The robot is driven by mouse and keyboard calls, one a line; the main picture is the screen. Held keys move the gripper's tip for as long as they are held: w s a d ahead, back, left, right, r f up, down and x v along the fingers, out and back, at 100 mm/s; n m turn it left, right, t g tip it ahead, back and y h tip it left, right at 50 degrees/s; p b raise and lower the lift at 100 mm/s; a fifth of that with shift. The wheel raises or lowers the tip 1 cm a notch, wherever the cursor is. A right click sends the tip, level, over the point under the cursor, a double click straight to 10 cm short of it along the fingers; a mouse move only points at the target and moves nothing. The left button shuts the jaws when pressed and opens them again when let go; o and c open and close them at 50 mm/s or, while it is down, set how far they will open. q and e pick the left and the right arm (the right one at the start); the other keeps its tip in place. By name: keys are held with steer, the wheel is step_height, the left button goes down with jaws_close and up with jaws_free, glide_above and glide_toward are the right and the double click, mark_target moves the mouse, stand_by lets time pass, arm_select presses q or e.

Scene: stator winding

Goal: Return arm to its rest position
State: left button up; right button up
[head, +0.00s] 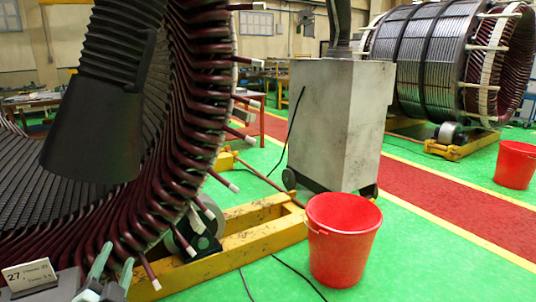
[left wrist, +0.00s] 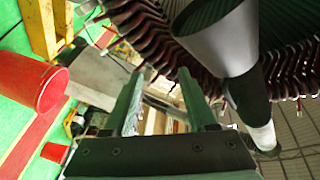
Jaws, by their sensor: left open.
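My left gripper (head: 115,256) shows at the bottom left of the head view, with its pale green fingers pointing up in front of the stator's lower coil ends. In the left wrist view my left gripper (left wrist: 158,88) has its two fingers apart, with nothing seen held between them. The large stator (head: 185,130) with dark red coil ends fills the left of the head view. A black ribbed hose with a wide nozzle (head: 95,135) hangs in front of the stator. The nozzle also shows in the left wrist view (left wrist: 215,40), beside the fingers. My right gripper is not seen.
A red bucket (head: 341,245) stands on the green floor near a yellow stand (head: 265,230). A grey wheeled cabinet (head: 338,120) is behind it. A white card marked 27 (head: 28,275) is at lower left. A second stator (head: 430,65) and another red bucket (head: 515,165) are farther right.

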arm_select(q)
steer(key=s+d+f+n+g, duration=0.1)
steer(key=s+f+n+g, duration=0.5)
steer(key=f, duration=0.6)
steer(key=s+d+f+g+h, duration=0.1)
steer(key=s+d+f+g, duration=0.25)
steer(key=s, duration=0.35)
steer(key=s+d+f+g+h, duration=0.2)
steer(key=s+f, duration=0.3)
steer(key=s, duration=0.3)
steer(key=s+d+f+g+h, duration=0.1)
steer(key=s+d+f+g, duration=0.25)
steer(key=s, duration=0.35)
steer(key=w+d+f+t+h+p, duration=0.2)
steer(key=w+d+f+t+p, duration=0.1)
steer(key=f+t, duration=0.3)
steer(key=shift+w+f+n+p, duration=0.35)
steer(key=shift+w+f, duration=0.4)
steer(key=shift+f, duration=0.25)
steer(key=shift+d, duration=0.1)
